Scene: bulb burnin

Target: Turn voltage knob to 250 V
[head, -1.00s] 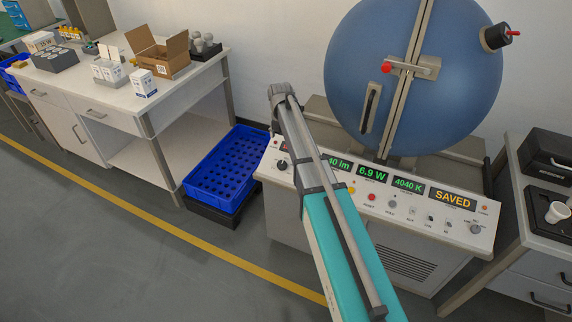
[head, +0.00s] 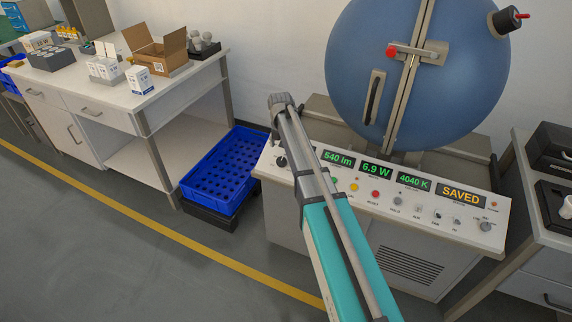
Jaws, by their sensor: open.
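The control panel (head: 335,192) is a white sloped console below a large blue sphere (head: 405,70). A dark round knob (head: 281,161) sits at its left end, just left of my arm. A grey knob (head: 485,227) with small marks around it sits at the right end. The print by both knobs is too small to read, so I cannot tell which is the voltage knob or its setting. The displays read 540 lm, 6.9 W, 4040 K and SAVED. My arm crosses in front of the panel's left part.
A white workbench (head: 110,115) with cartons and an open cardboard box (head: 157,52) is further left. A grey cabinet (head: 535,235) is close on the right. The floor in front is clear.

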